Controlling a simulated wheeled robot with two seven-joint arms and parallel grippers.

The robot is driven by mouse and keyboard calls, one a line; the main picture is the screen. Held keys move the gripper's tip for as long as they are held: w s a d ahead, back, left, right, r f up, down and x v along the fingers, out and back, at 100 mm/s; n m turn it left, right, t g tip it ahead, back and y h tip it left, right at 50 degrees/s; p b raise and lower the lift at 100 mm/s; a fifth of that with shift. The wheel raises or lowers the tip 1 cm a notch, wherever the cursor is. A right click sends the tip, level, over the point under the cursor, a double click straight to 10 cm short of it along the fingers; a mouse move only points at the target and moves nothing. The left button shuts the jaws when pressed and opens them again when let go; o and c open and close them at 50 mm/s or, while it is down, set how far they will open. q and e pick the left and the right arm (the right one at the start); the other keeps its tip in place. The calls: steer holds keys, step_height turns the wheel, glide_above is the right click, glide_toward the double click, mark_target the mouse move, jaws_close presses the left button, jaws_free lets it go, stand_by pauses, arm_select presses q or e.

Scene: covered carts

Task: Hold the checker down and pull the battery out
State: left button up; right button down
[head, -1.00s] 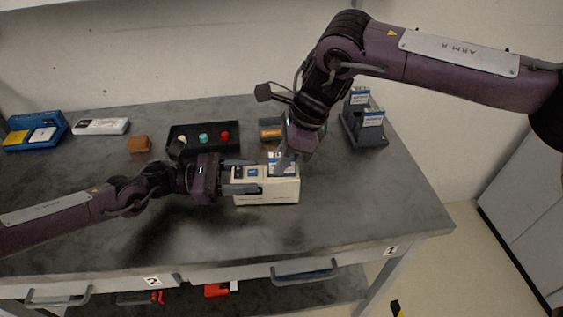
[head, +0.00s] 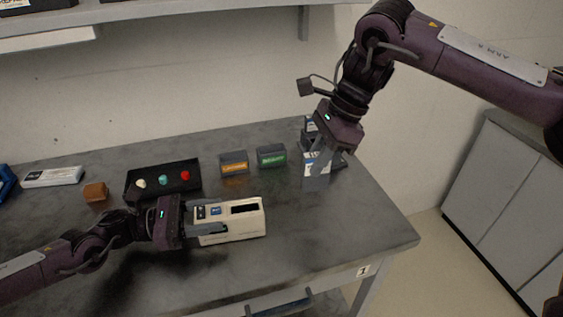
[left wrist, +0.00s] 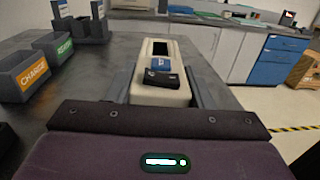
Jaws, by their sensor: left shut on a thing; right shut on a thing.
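The cream checker (head: 250,229) sits on the grey table, and its battery slot shows as an empty dark opening in the head view. My left gripper (head: 208,222) is shut on the checker's left end. In the left wrist view the checker (left wrist: 158,97) lies between the left fingers, with the dark slot at its far end. My right gripper (head: 322,158) is shut on the grey battery (head: 315,182) with a white-and-blue label, right of the checker and apart from it. Whether the battery's lower end touches the table is unclear.
Behind the checker stand an orange-labelled bin (head: 234,163) and a green-labelled bin (head: 272,156). A dark holder (head: 338,163) is partly hidden behind the right gripper. The front right tabletop is clear.

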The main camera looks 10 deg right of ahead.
steer(key=shift+d, duration=1.6)
arm_select(q)
steer(key=o, duration=1.3)
steer(key=shift+a, duration=0.1)
